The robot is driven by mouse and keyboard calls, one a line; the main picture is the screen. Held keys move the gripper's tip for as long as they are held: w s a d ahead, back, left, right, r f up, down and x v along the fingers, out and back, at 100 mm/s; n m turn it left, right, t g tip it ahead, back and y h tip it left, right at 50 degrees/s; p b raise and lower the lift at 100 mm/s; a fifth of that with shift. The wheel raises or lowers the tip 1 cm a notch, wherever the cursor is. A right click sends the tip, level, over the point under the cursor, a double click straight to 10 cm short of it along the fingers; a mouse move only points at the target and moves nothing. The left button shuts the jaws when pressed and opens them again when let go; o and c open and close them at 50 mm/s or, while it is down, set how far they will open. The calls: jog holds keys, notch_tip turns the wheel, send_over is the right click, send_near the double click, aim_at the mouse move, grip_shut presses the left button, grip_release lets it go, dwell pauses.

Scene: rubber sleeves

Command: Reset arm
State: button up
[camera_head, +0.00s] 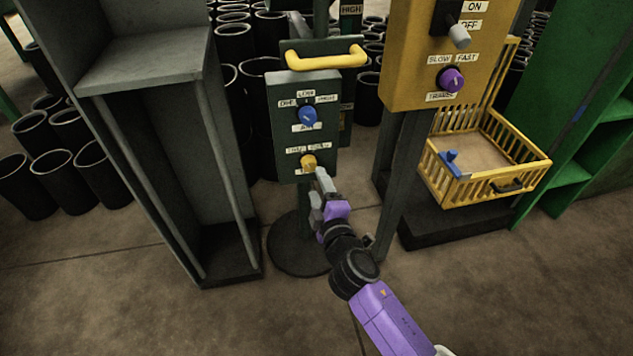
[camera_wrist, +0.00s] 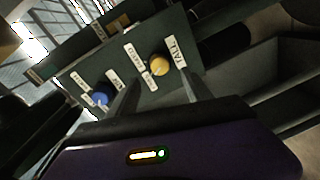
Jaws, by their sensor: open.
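My purple arm reaches up from the lower right in the head view, and my gripper (camera_head: 316,188) is just below the yellow knob (camera_head: 308,162) on a dark green control panel (camera_head: 288,135). A blue knob (camera_head: 307,115) sits above it on the same panel. In the wrist view my gripper's two fingers (camera_wrist: 158,95) are apart with nothing between them. The yellow knob (camera_wrist: 159,65) shows just beyond the fingertips, and the blue knob (camera_wrist: 101,99) lies to the left. I cannot tell whether a fingertip touches the panel.
A yellow control box (camera_head: 425,50) with a purple knob (camera_head: 450,79) stands to the right, above a yellow basket (camera_head: 490,190) with a blue item (camera_head: 450,161) in it. A grey cabinet (camera_head: 150,60) stands left. Black sleeves (camera_head: 235,42) fill the back. Floor in front is clear.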

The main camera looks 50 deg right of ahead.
dwell(0.5)
jog(key=s+a+r+m+t+y, duration=0.35)
jog(key=s+a+y, duration=0.25)
jog(key=s+a, duration=0.6)
jog(key=s+a+r+m+g+y, duration=0.1)
jog(key=s+a+m+g+y, duration=0.2)
jog(key=s, duration=0.8)
jog(key=s+a+r+m, duration=0.2)
jog(key=s+a, duration=0.4)
jog(key=s, duration=0.5)
notch_tip(320, 180, up, 28)
jog(key=p, duration=2.8)
jog(key=shift+w, duration=0.2)
